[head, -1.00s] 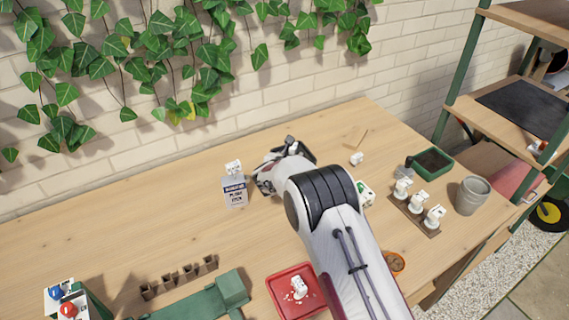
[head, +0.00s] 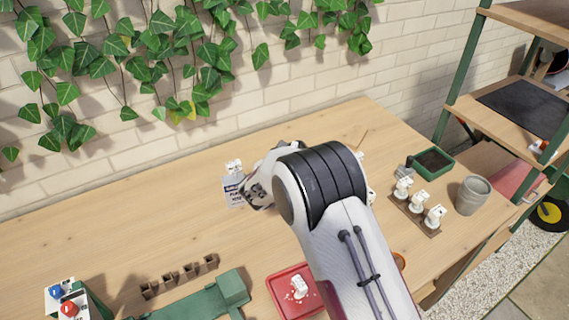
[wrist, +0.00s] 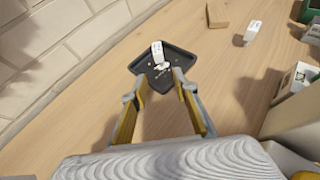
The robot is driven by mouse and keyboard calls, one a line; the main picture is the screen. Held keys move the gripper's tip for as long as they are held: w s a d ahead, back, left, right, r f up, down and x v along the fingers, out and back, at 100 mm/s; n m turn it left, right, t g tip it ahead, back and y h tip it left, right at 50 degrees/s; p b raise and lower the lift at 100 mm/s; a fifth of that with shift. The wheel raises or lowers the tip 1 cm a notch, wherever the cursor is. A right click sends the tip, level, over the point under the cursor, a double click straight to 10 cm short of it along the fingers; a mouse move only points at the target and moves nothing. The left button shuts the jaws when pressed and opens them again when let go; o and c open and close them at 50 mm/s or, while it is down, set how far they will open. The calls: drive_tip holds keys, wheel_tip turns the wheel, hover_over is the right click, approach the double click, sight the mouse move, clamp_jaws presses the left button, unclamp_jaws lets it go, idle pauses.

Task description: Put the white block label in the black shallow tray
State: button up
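The black shallow tray (wrist: 186,64) lies on the table ahead of my gripper in the wrist view. A white block label (wrist: 157,52) stands inside it, with small pale crumbs around its foot. My gripper (wrist: 159,80) is open and empty, its fingers spread on either side at the tray's near part, with the block beyond the tips. In the head view my arm hides the tray and most of the gripper. Another white block (wrist: 253,31) stands on the bare wood to the right of the tray.
A red tray (head: 273,291) holds a white block. More white blocks stand on a wooden strip (head: 414,214), near a grey pot (head: 472,195) and green tray (head: 450,168). The brick wall (wrist: 45,50) is close.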

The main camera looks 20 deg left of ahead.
drive_tip(key=shift+s+r, duration=0.3)
drive_tip(key=shift+s, duration=0.25)
idle(0.5)
drive_tip(key=s+d+r+n+y, duration=0.1)
drive_tip(key=d+r+n+y, duration=0.3)
drive_tip(key=r+n, duration=0.8)
drive_tip(key=s+d+r+n+g, duration=0.3)
drive_tip(key=s+d+r+n, duration=0.4)
drive_tip(key=s+d+r, duration=0.45)
drive_tip(key=s+d+n+g+h, duration=0.1)
drive_tip(key=s+d+n, duration=0.4)
drive_tip(key=s, duration=0.5)
drive_tip(key=s+d+f+n+g+h, duration=0.1)
drive_tip(key=s+d+n, duration=0.5)
drive_tip(key=s+d, duration=0.3)
drive_tip(key=s+d+n+g+h, duration=0.1)
drive_tip(key=s+d+n, duration=0.5)
drive_tip(key=s, duration=0.7)
drive_tip(key=shift+d+f+g+h, duration=0.15)
drive_tip(key=shift+d+g+h, duration=0.3)
drive_tip(key=shift+d, duration=0.4)
